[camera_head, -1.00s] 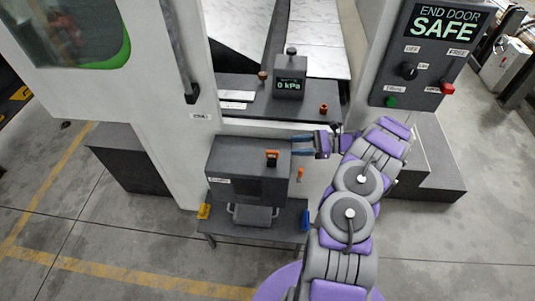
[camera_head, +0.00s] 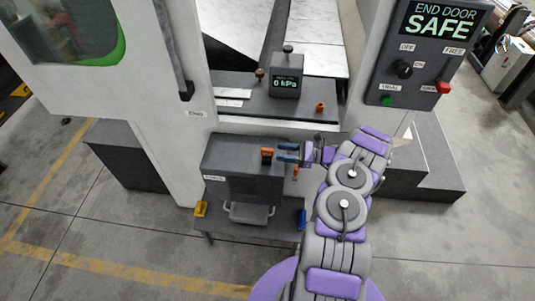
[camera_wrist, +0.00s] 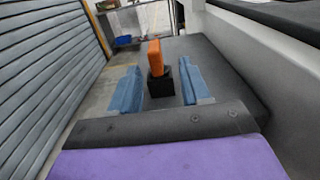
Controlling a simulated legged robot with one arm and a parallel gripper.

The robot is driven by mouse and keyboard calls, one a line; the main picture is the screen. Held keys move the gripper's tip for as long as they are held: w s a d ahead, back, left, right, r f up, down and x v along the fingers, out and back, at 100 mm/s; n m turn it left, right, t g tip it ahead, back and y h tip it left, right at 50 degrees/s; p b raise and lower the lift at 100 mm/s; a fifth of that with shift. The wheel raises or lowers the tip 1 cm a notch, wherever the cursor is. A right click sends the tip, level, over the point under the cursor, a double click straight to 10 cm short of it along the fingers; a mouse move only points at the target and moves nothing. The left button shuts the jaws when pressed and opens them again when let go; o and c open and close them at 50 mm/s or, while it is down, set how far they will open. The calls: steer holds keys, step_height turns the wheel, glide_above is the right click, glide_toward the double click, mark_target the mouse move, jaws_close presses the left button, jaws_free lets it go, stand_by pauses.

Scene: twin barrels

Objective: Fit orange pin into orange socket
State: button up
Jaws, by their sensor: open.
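An orange block-shaped pin (camera_head: 267,153) stands upright on top of the dark grey box. In the wrist view the orange pin (camera_wrist: 155,57) rises from a small black block (camera_wrist: 161,83). My gripper (camera_head: 286,153) is just right of the pin, level with the box top. In the wrist view my gripper (camera_wrist: 159,69) has its two blue fingers apart, one each side of the line to the pin, with no visible contact. An orange ring-like piece (camera_head: 320,106), seemingly the socket, is on the dark ledge behind; its opening is too small to make out.
The grey box (camera_head: 230,150) sits on a low table with a yellow piece (camera_head: 201,208) and a blue piece (camera_head: 302,218). A small orange piece (camera_head: 296,171) is right of the box. A gauge block (camera_head: 287,83) reading 0 kPa stands on the ledge (camera_head: 235,85).

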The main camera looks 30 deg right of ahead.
mark_target(263, 155)
steer(key=b+x, duration=0.1)
steer(key=x, duration=0.7)
steer(key=shift+a+f, duration=0.15)
steer(key=shift+a, duration=0.15)
jaws_close()
